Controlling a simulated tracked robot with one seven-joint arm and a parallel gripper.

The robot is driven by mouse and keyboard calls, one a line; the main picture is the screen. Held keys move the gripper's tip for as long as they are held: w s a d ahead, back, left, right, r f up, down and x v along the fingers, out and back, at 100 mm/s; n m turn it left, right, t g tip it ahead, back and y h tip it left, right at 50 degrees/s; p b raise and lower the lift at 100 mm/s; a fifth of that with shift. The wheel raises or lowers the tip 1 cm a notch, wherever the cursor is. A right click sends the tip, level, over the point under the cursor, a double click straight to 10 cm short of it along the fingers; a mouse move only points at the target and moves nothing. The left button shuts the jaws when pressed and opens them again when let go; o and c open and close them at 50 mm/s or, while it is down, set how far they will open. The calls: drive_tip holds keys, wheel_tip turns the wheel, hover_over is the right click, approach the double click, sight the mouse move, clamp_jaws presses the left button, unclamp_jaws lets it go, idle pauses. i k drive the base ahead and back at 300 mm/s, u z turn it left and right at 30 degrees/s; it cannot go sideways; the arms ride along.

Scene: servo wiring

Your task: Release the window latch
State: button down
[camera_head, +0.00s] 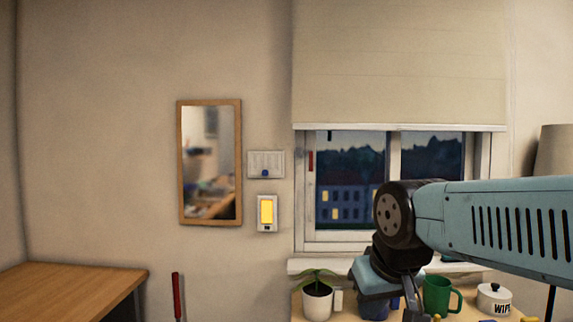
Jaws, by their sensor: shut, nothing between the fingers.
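The window (342,190) is in the right half of the head view, with a white frame and a dark night scene behind the glass. A small upright red piece (311,161) on the left part of its frame looks like the latch, but it is too small to be sure. My gripper (410,303) hangs low in front of the window's lower part, over the table, pointing down. It is shut and empty, well below and to the right of the red piece. Its fingertips are hard to make out near the bottom edge. My arm hides the window's lower right.
A cream blind (400,65) covers the window's top. Below stand a potted plant (317,300), a green mug (438,295) and a white lidded pot (494,300). A mirror (209,162) and a lit yellow wall panel (267,212) hang left of the window.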

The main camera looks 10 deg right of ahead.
sight(310, 152)
drive_tip(key=z, duration=0.15)
drive_tip(key=i, duration=0.9)
drive_tip(key=u, duration=0.05)
